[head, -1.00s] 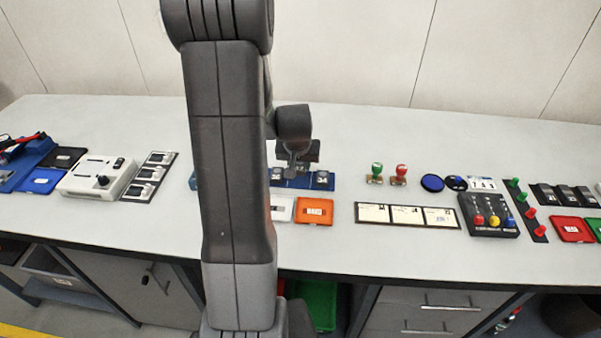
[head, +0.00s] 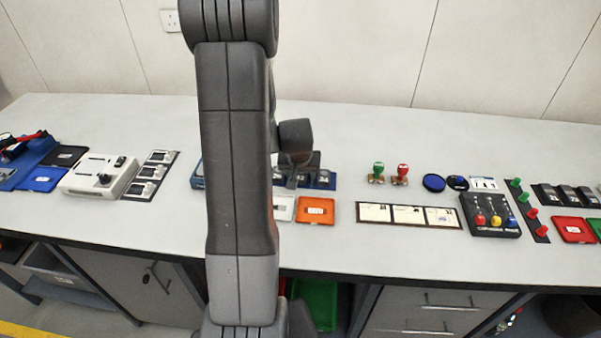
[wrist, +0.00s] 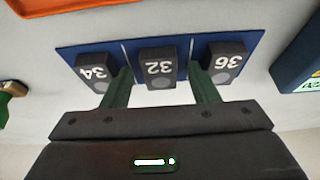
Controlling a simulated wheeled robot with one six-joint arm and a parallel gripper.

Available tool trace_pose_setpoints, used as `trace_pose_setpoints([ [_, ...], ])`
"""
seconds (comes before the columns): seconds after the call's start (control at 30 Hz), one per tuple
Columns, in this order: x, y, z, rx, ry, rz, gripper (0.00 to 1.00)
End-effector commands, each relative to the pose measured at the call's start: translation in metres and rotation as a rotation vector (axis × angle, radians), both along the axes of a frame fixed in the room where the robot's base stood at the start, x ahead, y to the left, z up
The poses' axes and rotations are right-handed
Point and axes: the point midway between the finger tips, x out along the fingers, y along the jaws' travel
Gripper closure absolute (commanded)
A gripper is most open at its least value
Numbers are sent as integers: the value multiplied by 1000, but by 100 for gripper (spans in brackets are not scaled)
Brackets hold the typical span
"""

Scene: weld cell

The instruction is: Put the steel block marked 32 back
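The steel block marked 32 (wrist: 157,68) stands in the middle place of the blue rack (wrist: 186,48), between the block marked 34 (wrist: 94,72) and the block marked 36 (wrist: 222,63) in the wrist view. My gripper (wrist: 161,78) is open. Its two green fingers are on either side of block 32, with visible gaps, and nothing is between them but that block's place. In the head view the blue rack (head: 333,185) is partly hidden by my arm, and my gripper (head: 294,182) is in front of its blocks.
An orange case (head: 316,211) and a white case (head: 283,208) lie in front of the rack. Green and red stamps (head: 401,175) and a row of cards (head: 407,215) are to the right. A white device (head: 100,176) stands left. The bench behind is clear.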

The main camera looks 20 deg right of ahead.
Motion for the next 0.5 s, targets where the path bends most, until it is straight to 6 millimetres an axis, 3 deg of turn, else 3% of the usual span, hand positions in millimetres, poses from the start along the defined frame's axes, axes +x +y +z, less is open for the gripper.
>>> trace_pose_setpoints([
  [0.3,-1,0,7,-1,-2,0,46],
  [0.5,-10,5,32,-1,-5,-2,46],
])
